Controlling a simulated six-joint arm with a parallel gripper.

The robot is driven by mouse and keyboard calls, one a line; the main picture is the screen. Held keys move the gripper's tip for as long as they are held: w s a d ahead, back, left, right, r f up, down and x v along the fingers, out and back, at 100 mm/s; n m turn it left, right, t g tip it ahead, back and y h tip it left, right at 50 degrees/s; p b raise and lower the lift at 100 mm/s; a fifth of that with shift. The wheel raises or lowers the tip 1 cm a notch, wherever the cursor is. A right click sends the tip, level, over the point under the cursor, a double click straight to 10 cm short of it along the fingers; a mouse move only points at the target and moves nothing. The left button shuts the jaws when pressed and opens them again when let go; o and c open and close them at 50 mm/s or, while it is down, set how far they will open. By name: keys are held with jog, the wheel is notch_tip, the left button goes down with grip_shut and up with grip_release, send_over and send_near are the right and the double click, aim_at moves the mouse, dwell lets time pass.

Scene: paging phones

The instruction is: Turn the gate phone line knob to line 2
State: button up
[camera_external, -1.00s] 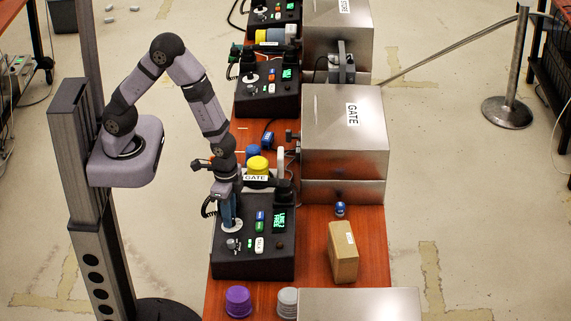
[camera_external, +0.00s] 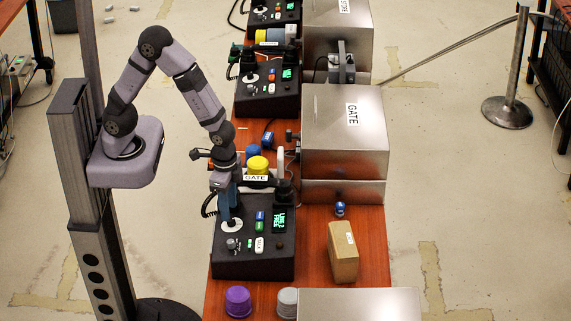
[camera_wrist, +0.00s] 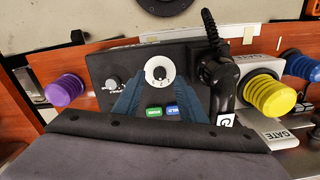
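The gate phone (camera_external: 262,266) is a black console on the red-brown bench, with a handset labelled GATE (camera_external: 256,178) along its far side. Its line knob sits on a round white dial (camera_external: 232,227), which also shows in the wrist view (camera_wrist: 159,70). The green display (camera_external: 280,220) seems to read "LINE 2 FREE". My gripper (camera_external: 228,211) is over the dial with its blue fingers pointing down. In the wrist view its fingers (camera_wrist: 159,88) stand apart, one on each side of the dial, with nothing gripped between them. The knob's pointer is too small to read.
A smaller grey knob (camera_external: 231,244) and coloured buttons (camera_external: 260,222) are close by on the console. A yellow knob-like cylinder (camera_external: 258,165) stands behind the handset. A purple cylinder (camera_external: 238,301) is in front, and a cardboard box (camera_external: 342,253) is to the right.

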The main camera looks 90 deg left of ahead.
jog(key=shift+r, duration=1.8)
jog(key=s+a+f+g, duration=0.1)
jog(key=s+a+g, duration=0.1)
jog(key=s, duration=0.5)
jog(key=s+a+r+n+t, duration=0.1)
jog(key=s+a+r+n, duration=0.1)
jog(key=a+r, duration=0.3)
jog(key=shift+a+n+t, duration=0.4)
jog(key=shift+a+n, duration=0.1)
jog(key=shift+a, duration=0.35)
